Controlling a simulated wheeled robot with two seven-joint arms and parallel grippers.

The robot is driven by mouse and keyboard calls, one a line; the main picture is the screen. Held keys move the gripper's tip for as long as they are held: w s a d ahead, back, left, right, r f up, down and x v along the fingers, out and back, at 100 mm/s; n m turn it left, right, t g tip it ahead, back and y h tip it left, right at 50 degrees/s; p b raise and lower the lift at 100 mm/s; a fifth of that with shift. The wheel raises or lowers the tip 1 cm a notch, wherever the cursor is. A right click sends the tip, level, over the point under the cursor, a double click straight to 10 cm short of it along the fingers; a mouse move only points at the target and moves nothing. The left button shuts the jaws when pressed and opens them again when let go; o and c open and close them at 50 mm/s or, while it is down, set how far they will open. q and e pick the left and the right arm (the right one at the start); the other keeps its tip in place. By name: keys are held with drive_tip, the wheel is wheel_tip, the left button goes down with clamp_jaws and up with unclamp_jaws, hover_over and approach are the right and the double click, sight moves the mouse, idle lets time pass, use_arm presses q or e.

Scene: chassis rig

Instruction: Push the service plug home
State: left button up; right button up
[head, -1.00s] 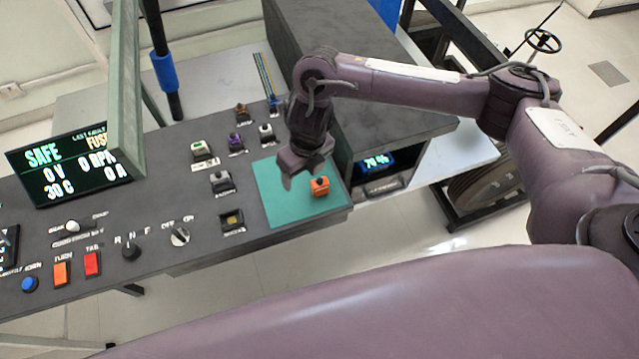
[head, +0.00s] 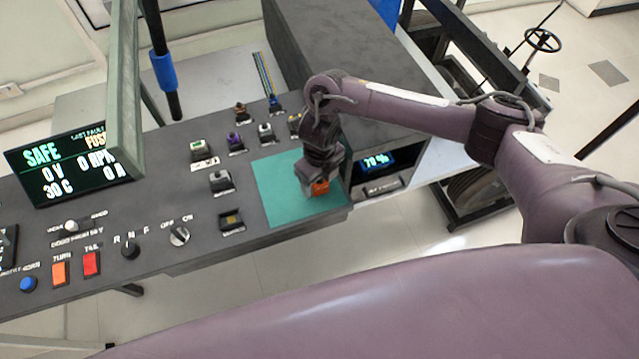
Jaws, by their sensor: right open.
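An orange plug (head: 321,188) stands on the green mat (head: 275,200) at the right end of the dark console. I take this orange block to be the service plug. My right gripper (head: 316,186) is right over it, pointing down, with its fingers around or beside the plug's upper part. The gripper hides most of the plug, so I cannot tell whether the fingers touch it. The jaws are open. My left gripper is not in view.
The console (head: 150,210) carries several small connectors, knobs and buttons left of the mat. A display (head: 62,163) reads SAFE, 0 V. A green post (head: 124,90) rises at the left. A dark raised box (head: 340,70) stands behind the mat.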

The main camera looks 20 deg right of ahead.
drive_tip(key=shift+c, duration=0.2)
drive_tip(key=c, duration=1)
